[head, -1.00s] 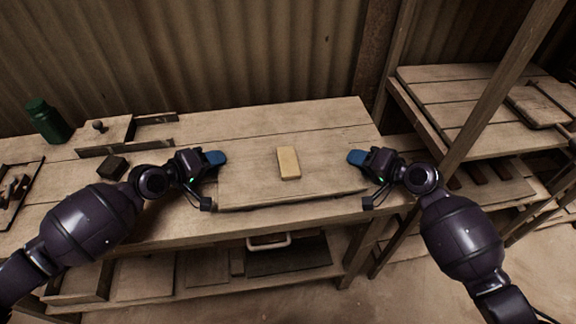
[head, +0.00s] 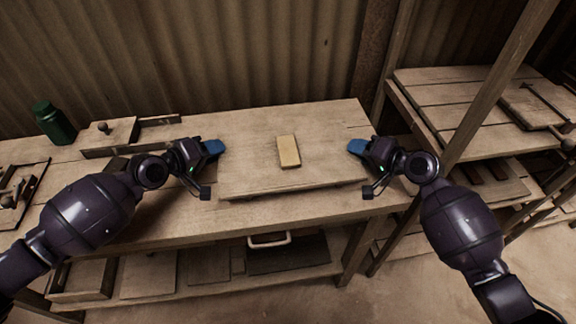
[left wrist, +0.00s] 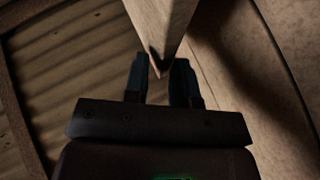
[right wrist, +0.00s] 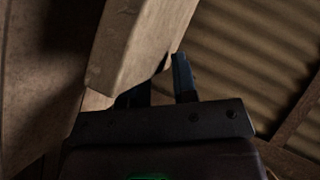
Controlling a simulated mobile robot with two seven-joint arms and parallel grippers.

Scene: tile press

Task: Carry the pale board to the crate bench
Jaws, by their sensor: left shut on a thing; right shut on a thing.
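The pale board (head: 250,177) is above the workbench in the head view, roughly level, with a dark gap or shadow under its front edge. A small yellowish block (head: 288,151) lies on its middle. My left gripper (head: 215,148) is shut on the board's left end; the left wrist view shows the board's edge (left wrist: 160,25) between the fingers. My right gripper (head: 356,148) is shut on the right end; the board's edge (right wrist: 145,40) also shows in the right wrist view, partly hiding one finger. I cannot tell which bench is the crate bench.
A slatted bench (head: 445,98) with a post (head: 500,95) in front stands at the right. On the workbench (head: 165,215), a green jar (head: 53,122), a knobbed wooden box (head: 105,132) and a tray (head: 22,190) are at the left. A lower shelf holds boards and a handled item.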

